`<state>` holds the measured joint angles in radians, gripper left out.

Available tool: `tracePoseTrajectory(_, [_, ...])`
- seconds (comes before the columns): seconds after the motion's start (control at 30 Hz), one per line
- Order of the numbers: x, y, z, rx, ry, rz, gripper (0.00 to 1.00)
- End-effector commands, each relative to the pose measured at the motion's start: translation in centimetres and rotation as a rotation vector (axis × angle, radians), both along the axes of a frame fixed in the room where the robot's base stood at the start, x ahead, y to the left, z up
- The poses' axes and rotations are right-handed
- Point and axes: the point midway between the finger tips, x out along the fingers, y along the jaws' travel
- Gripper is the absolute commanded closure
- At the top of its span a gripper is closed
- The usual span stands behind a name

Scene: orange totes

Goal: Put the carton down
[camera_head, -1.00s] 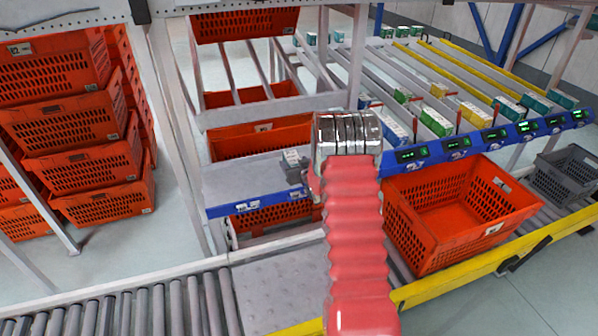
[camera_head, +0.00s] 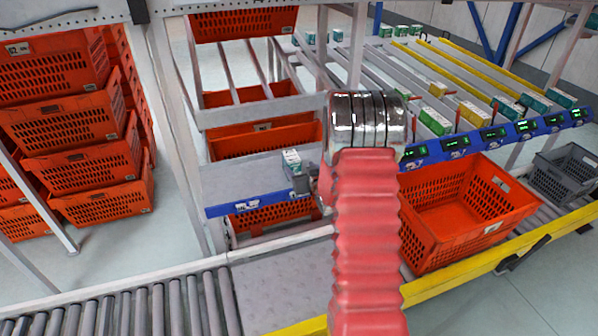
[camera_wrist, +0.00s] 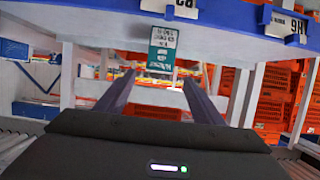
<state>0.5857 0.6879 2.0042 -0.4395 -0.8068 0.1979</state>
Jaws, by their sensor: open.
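A small white and green carton (camera_head: 291,160) stands on the grey shelf just behind its blue front strip. My gripper (camera_head: 299,182) is in front of it in the head view, small and partly hidden by my arm. In the wrist view, which looks upside down, the carton's teal face with white print (camera_wrist: 163,48) shows just beyond the fingertips. My gripper's two fingers (camera_wrist: 158,80) are spread apart with nothing between them. The carton appears clear of the fingers.
The grey shelf (camera_head: 235,180) is bare left of the carton. An orange tote (camera_head: 460,215) sits on the conveyor at right, with a grey crate (camera_head: 567,175) beyond. Stacked orange totes (camera_head: 75,125) stand at left. Lanes of cartons (camera_head: 435,120) lie behind at right.

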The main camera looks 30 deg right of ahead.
Motion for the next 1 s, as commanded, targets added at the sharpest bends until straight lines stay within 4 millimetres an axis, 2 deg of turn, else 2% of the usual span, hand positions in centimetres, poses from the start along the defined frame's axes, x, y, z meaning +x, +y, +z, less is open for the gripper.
tracePoseTrajectory(0.3, [0.0, 0.0, 0.0, 0.0, 0.0, 0.0, 0.38])
tracePoseTrajectory(0.47, [0.1, 0.5, 1.1, -0.006, 0.013, -0.001, 0.38])
tracePoseTrajectory(0.77, [-0.6, 4.4, 6.7, -0.028, 0.106, -0.005, 0.38])
tracePoseTrajectory(1.0, [-2.7, 8.3, 11.1, -0.034, 0.196, -0.007, 0.38])
